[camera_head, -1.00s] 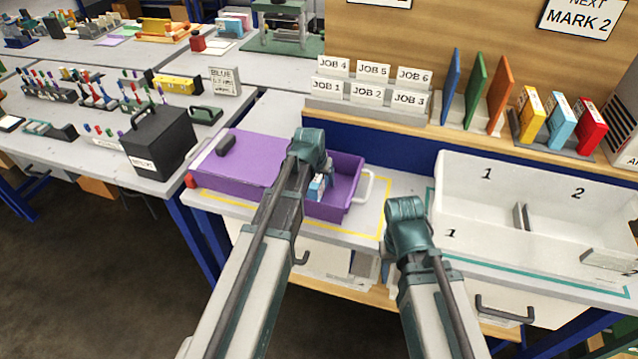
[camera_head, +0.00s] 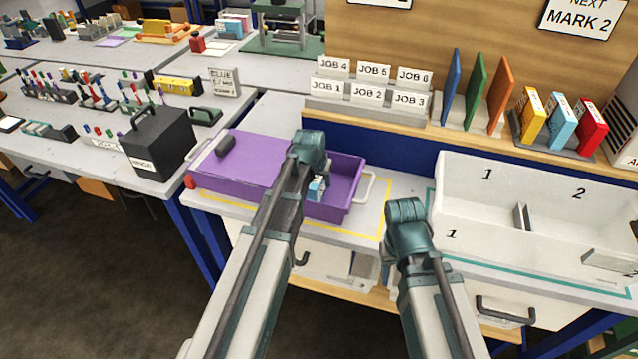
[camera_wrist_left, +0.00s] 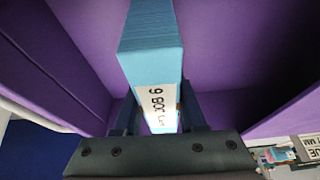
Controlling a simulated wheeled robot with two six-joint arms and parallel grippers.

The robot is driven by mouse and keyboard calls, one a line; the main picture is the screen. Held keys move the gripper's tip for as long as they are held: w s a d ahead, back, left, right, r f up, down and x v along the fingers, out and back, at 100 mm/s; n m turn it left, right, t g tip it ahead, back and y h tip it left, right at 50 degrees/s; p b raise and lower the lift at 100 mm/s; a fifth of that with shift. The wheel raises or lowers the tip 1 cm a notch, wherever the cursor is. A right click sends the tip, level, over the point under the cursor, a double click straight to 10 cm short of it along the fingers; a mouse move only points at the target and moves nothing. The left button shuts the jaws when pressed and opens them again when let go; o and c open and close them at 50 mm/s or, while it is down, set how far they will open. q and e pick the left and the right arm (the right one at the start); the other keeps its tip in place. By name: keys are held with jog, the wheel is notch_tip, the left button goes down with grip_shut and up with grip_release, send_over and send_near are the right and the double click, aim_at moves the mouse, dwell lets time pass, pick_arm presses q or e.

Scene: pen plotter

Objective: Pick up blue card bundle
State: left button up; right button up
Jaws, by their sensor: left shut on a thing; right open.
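The blue card bundle (camera_wrist_left: 150,52) is a light blue block with a white label reading "JOB 6". My left gripper (camera_wrist_left: 158,104) is shut on it, with one dark finger on each side near the label. The bundle also shows in the head view (camera_head: 316,189), inside the open part of the purple box (camera_head: 345,205). My left wrist hides part of it there. I cannot tell whether the bundle touches the box floor. My right gripper (camera_head: 407,222) is open and apart from the box, over the bench front; its fingertips are hard to make out.
The purple box has a lid part (camera_head: 245,160) on its left and a white handle (camera_head: 367,187) on its right. A white divided tray (camera_head: 470,165) stands to the right. A rack of job labels (camera_head: 366,110) is behind. A black case (camera_head: 160,145) stands left.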

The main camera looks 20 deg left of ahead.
pick_arm(q)
grip_shut()
notch_tip(320, 180, up, 11)
jog(key=p, duration=1)
jog(key=shift+f+p, duration=0.2)
jog(key=shift+p, duration=0.15)
